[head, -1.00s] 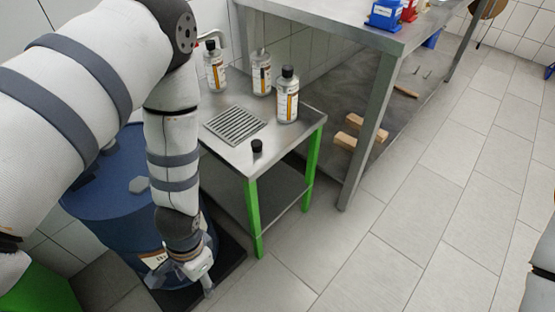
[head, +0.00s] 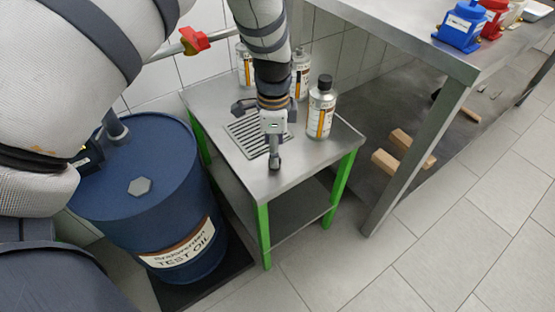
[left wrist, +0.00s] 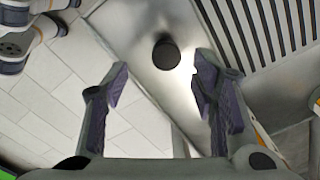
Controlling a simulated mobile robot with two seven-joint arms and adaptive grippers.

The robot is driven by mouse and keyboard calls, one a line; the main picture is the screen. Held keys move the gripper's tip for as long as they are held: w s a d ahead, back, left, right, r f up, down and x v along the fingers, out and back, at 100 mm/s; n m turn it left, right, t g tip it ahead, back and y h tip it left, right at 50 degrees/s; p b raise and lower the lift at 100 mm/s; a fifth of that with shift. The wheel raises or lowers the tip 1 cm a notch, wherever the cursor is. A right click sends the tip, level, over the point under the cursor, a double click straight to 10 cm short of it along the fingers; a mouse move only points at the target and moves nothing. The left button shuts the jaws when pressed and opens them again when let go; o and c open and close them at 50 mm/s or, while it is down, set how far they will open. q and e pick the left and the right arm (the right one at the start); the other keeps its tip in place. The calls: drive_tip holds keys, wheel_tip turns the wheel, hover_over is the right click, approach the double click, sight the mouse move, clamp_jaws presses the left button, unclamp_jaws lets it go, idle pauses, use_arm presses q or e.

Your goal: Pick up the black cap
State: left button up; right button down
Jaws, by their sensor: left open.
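The black cap (left wrist: 166,53) stands on the steel tabletop (left wrist: 135,30) in the left wrist view, close to the slotted drain grate. In the head view the cap is hidden behind my left gripper (head: 257,135). The left gripper is over the front part of the small table (head: 290,178), pointing down. In the left wrist view its two fingers (left wrist: 162,72) are spread and empty, with the cap seen beyond the gap between their tips. My right gripper is not in view.
Bottles stand at the back of the table, one (head: 321,108) right of my gripper. The slotted grate (head: 250,138) lies beside it. A blue oil drum (head: 140,205) stands left; a taller bench (head: 420,50) stands right. The table's front edge is near.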

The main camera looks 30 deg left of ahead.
use_arm(q)
drive_tip(key=f, duration=0.5)
drive_tip(key=shift+w+a+f+b, duration=0.1)
drive_tip(key=shift+w+f+b, duration=0.2)
drive_tip(key=shift+w+b, duration=0.05)
drive_tip(key=shift+r, duration=0.1)
drive_tip(key=shift+c, duration=0.4)
drive_tip(key=c, duration=0.7)
